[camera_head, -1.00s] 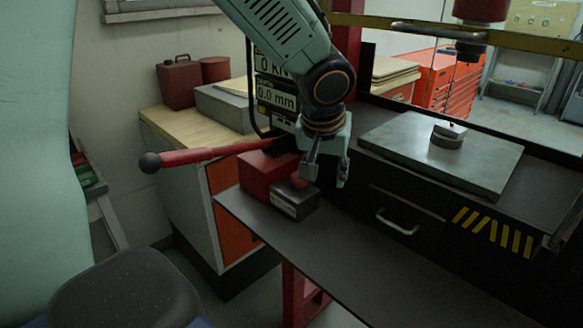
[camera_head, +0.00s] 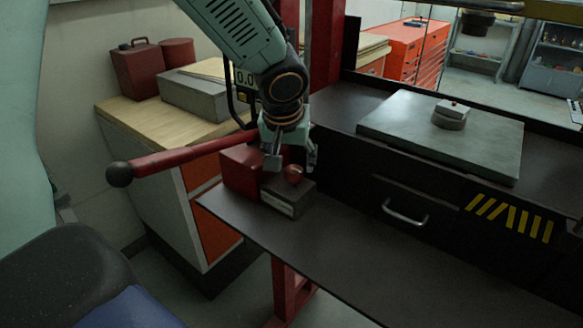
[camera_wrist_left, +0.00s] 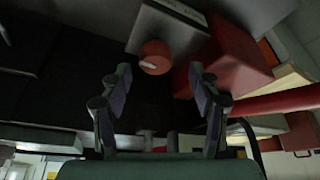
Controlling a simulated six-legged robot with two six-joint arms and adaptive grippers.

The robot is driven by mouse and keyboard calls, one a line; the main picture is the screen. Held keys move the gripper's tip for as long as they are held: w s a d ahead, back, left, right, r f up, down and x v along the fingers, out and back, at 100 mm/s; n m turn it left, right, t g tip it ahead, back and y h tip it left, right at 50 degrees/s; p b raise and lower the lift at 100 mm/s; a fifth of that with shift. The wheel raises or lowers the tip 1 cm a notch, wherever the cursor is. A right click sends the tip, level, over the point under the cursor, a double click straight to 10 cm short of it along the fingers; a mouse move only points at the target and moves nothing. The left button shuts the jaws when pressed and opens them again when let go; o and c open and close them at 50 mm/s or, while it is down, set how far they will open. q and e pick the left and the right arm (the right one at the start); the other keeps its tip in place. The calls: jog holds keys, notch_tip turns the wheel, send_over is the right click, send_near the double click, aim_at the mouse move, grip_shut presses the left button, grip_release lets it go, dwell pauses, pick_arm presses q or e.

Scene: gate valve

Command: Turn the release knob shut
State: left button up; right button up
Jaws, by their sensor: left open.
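The release knob (camera_head: 293,174) is a small red round knob on top of a dark block (camera_head: 290,197) with a pale label on its front. In the left wrist view the knob (camera_wrist_left: 155,57) shows a white mark on its face and lies just beyond the fingertips, between their lines. My left gripper (camera_head: 291,163) points down, open, close behind and above the knob in the head view. In the left wrist view the open left gripper (camera_wrist_left: 160,72) has nothing between its fingers. Whether a finger touches the knob I cannot tell. My right gripper is not in view.
A red block (camera_head: 240,170) and a red lever (camera_head: 180,158) with a black ball end sit left of the knob. A grey plate (camera_head: 440,140) with a small round piece lies on the bench at right. The dark shelf (camera_head: 350,245) is clear in front.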

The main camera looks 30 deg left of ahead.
pick_arm(q)
jog(key=shift+x, duration=1.05)
jog(key=shift+w+d+f, duration=0.1)
jog(key=shift+w+d, duration=0.1)
jog(key=shift+d, duration=0.1)
jog(key=shift+s, duration=0.15)
jog(key=shift+c, duration=0.6)
jog(key=c, duration=1.1)
